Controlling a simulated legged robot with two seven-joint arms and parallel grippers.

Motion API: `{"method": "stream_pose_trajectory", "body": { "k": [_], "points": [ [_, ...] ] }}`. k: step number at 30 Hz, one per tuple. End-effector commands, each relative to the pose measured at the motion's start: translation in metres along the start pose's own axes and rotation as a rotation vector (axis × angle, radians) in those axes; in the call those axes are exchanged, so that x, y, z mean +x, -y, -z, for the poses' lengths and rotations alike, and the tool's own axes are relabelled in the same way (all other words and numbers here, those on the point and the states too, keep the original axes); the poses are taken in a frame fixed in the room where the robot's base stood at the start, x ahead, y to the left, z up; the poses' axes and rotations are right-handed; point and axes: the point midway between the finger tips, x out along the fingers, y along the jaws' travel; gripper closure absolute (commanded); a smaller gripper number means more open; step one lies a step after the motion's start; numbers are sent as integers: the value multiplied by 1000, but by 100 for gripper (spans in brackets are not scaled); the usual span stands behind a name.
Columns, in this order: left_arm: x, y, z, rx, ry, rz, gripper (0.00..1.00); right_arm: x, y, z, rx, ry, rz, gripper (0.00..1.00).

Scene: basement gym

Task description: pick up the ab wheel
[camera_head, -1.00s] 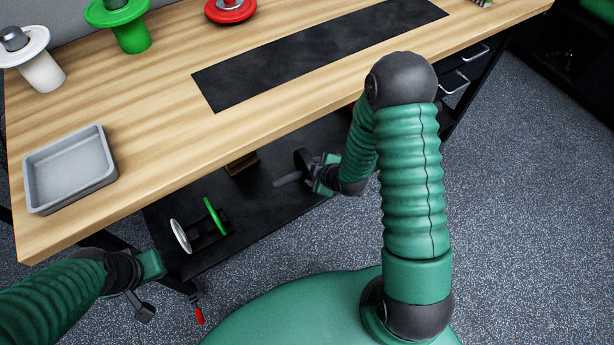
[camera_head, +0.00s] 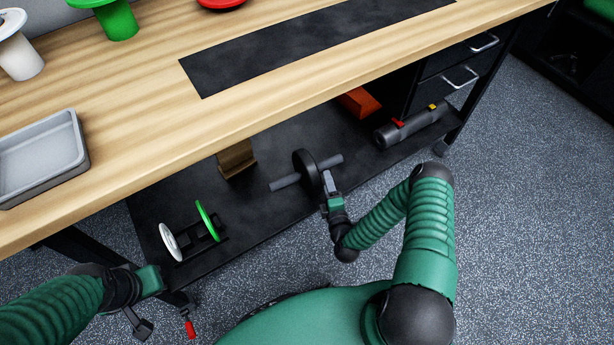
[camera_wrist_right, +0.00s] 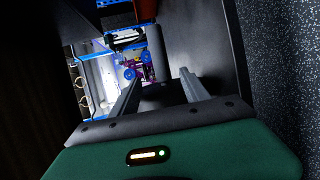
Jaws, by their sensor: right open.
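The ab wheel (camera_head: 304,166), a black wheel with grey handles out to both sides, rests on the black lower shelf under the workbench in the head view. My right gripper (camera_head: 328,186) is open at the near right side of the wheel, close to its right handle. I cannot tell whether it touches. In the right wrist view its two grey fingers (camera_wrist_right: 160,86) stand apart; I cannot clearly make out the wheel there. My left gripper (camera_head: 142,322) is low at the left, away from the wheel; its jaws are not clear.
The wooden bench top (camera_head: 130,125) overhangs the lower shelf (camera_head: 262,222). A rack with white and green discs (camera_head: 206,220) stands left of the wheel. A brown block (camera_head: 237,160) is behind it. A dark roller (camera_head: 412,124) and an orange block (camera_head: 358,102) lie to the right.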

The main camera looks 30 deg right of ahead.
Motion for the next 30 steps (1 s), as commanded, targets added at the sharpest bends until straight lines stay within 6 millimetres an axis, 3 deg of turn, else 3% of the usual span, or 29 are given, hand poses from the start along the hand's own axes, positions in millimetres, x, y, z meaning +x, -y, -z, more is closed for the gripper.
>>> {"method": "stream_pose_trajectory", "body": {
  "k": [12,20,30],
  "points": [
    [41,0,-10,0,1,0,100,62,9,-3,1,1,0,46],
    [40,0,-9,0,0,0,100,68,4,-2,0,-2,2,46],
    [40,0,-9,0,0,0,100,68,5,-2,0,-2,3,88]
  ]
}}
